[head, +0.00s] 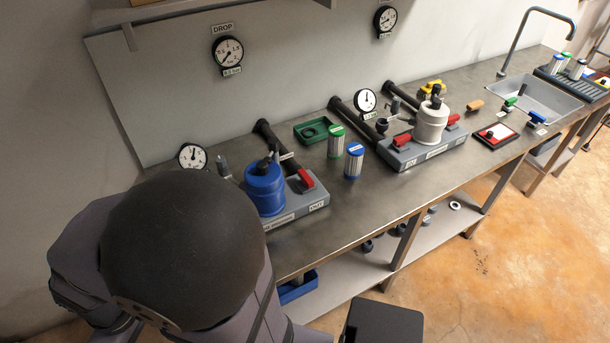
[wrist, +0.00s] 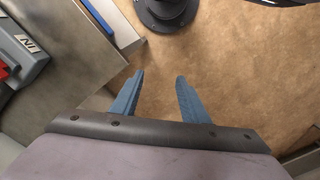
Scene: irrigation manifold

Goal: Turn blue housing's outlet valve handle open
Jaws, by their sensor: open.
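The blue housing (head: 264,188) stands on a grey base (head: 290,217) at the near left of the bench in the head view. A red valve handle (head: 306,179) sits on the right side of that base, by the outlet label. In the wrist view my gripper (wrist: 158,78) is open and empty, pointing down over the brown floor. A grey base with an "IN" label (wrist: 27,43) and a red part (wrist: 3,70) show at the left edge there, apart from my fingers. In the head view my arm hides the bench's left end, and my gripper is not visible.
A white housing (head: 431,122) on a second grey base stands further along the bench. Green (head: 336,141) and blue (head: 353,161) cartridges stand between the housings. A green tray (head: 312,130) and a sink (head: 535,100) are further back. A lower shelf (head: 440,237) runs beneath.

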